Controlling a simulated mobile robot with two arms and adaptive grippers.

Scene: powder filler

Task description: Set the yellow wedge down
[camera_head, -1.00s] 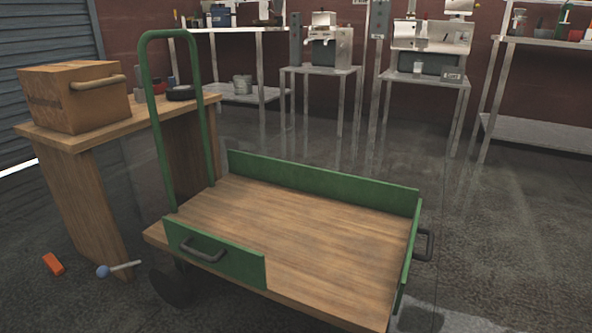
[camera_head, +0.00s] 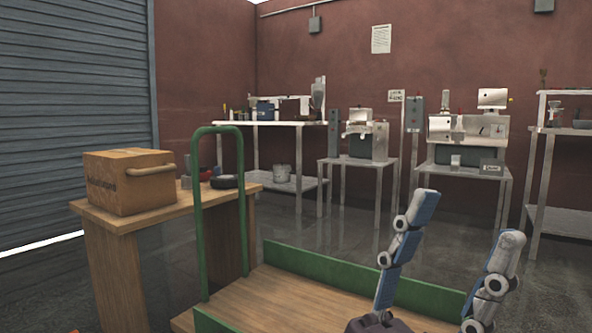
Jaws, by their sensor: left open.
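My left gripper (camera_head: 466,222) is in the lower right of the head view, in front of the cart. Its two blue-and-grey fingers point up and stand wide apart. Nothing is between them. I cannot make out a yellow wedge anywhere in this view. My right gripper is not in view.
A green-framed cart with a wooden deck (camera_head: 290,300) stands in front; its visible deck is bare. To the left, a wooden table (camera_head: 105,222) holds a wooden box (camera_head: 125,182) and a black ring-shaped thing (camera_head: 227,182). Metal tables with machines (camera_head: 465,135) line the back wall.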

